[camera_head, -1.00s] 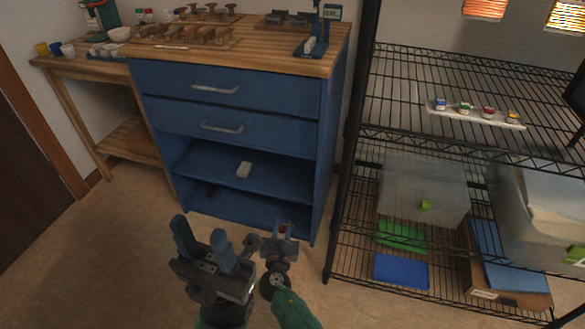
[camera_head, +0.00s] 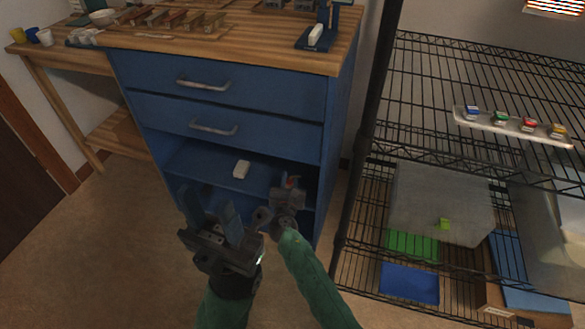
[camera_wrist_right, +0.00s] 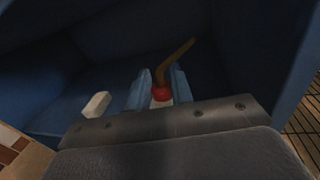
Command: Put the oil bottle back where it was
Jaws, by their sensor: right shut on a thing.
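My right gripper (camera_head: 287,187) is at the right side of the upper open shelf of the blue cabinet (camera_head: 225,135). In the right wrist view its two light-blue fingers (camera_wrist_right: 159,88) are shut on the oil bottle (camera_wrist_right: 161,96). Only a red and whitish part of the bottle shows there, with a brown bent piece rising beyond it; the rest is hidden. In the head view a small red bit of it (camera_head: 291,181) shows at the fingers. My left gripper (camera_head: 208,205) is open and empty in front of the cabinet.
A white block (camera_head: 242,169) lies on the open shelf, left of the right gripper, and also shows in the wrist view (camera_wrist_right: 96,104). The cabinet's right side wall is close to that gripper. A black wire rack (camera_head: 375,130) stands to the right.

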